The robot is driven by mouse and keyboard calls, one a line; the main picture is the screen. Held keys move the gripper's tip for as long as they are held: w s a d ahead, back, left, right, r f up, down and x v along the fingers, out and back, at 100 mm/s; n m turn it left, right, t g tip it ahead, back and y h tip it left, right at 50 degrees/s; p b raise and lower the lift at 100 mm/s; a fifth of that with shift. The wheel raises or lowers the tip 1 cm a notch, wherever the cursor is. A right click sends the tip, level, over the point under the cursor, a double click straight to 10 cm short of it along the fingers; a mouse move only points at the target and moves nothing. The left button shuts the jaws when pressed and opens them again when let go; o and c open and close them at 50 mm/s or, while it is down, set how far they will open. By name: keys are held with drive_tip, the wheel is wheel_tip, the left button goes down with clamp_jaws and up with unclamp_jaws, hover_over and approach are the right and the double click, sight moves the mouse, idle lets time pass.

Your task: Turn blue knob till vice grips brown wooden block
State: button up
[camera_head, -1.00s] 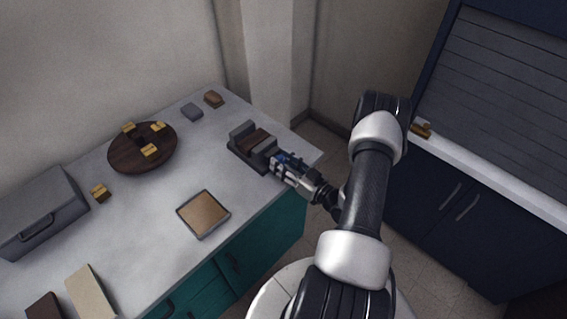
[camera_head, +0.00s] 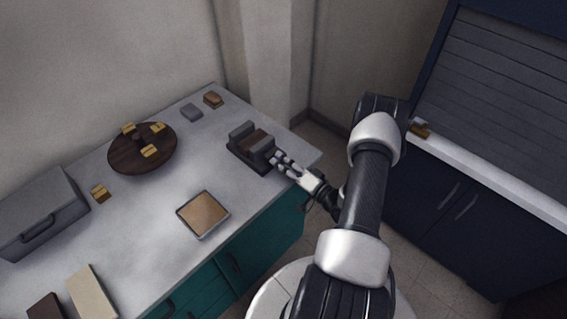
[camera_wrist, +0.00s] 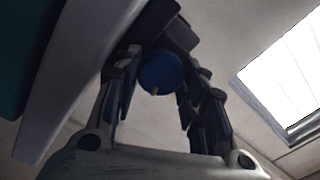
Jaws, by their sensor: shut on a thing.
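The dark grey vice (camera_head: 239,153) stands near the counter's right corner in the head view. The brown wooden block (camera_head: 256,138) sits between its two jaws. I cannot tell whether both jaws touch the block. My gripper (camera_head: 284,163) is at the near right end of the vice, its fingers pointing at it. In the wrist view, the round blue knob (camera_wrist: 160,72) lies between the fingers of my gripper (camera_wrist: 164,68), which is shut on it. A small pale mark shows on the knob's lower edge. The knob is hidden by the fingers in the head view.
A tray (camera_head: 203,234) with a tan inlay lies left of my arm. A round wooden disc (camera_head: 122,157) with brass pieces, a grey case (camera_head: 40,212) and small blocks occupy the left and back. Bare counter lies between the disc and vice. A dark blue cabinet (camera_head: 425,205) stands right.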

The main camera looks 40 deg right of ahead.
drive_tip(key=shift+m, duration=0.7)
drive_tip(key=o, duration=1.1)
drive_tip(key=shift+c, duration=0.2)
drive_tip(key=shift+f, duration=0.1)
